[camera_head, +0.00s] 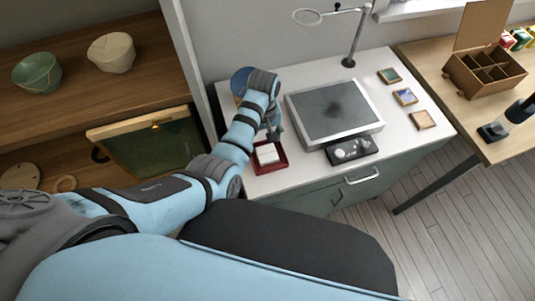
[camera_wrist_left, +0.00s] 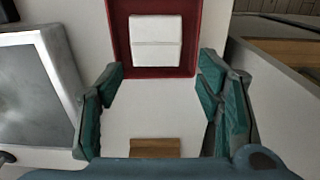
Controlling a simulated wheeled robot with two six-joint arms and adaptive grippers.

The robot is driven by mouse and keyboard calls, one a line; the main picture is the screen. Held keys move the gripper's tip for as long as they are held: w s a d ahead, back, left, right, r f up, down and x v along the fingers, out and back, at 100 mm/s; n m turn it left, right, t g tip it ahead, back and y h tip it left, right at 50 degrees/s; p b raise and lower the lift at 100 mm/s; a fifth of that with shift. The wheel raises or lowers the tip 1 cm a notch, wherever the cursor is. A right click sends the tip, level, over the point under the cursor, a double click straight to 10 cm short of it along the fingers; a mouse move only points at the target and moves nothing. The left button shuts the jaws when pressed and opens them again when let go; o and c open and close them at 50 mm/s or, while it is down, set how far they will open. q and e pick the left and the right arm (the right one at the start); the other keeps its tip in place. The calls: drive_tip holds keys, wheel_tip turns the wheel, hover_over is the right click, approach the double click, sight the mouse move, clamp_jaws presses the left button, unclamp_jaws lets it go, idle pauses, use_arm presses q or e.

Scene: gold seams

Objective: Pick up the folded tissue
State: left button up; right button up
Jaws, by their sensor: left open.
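The folded tissue (camera_head: 267,153) is a small white square pad lying in a shallow red tray (camera_head: 283,164) at the left front of the white counter. In the left wrist view the tissue (camera_wrist_left: 155,42) lies flat, with a crease across it, inside the tray's red rim (camera_wrist_left: 122,42). My left gripper (camera_head: 273,135) is over the counter just behind the tray, its tips partly hidden by the arm. In the left wrist view its green-padded fingers (camera_wrist_left: 163,72) are wide apart and empty, with the tissue beyond them. My right gripper is not in view.
Small framed tiles (camera_head: 405,97) lie to the right. A blue round object (camera_head: 240,82) sits behind my arm. Left are shelves with bowls (camera_head: 111,53).

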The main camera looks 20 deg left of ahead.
sight(267, 150)
use_arm(q)
drive_tip(key=f, duration=0.2)
drive_tip(key=f+b, duration=0.1)
drive_tip(key=f, duration=0.4)
drive_tip(key=shift+w+d, duration=0.25)
drive_tip(key=shift+d, duration=0.05)
drive_tip(key=shift+s+r, duration=0.15)
drive_tip(key=shift+r, duration=0.1)
drive_tip(key=shift+s, duration=0.1)
drive_tip(key=c, duration=0.4)
drive_tip(key=shift+o, duration=0.2)
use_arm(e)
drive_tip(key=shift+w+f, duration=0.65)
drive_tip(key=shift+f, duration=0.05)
use_arm(q)
drive_tip(key=shift+r, duration=0.1)
wheel_tip(267, 150, up, 10)
drive_tip(key=p, duration=0.2)
drive_tip(key=shift+p, duration=0.3)
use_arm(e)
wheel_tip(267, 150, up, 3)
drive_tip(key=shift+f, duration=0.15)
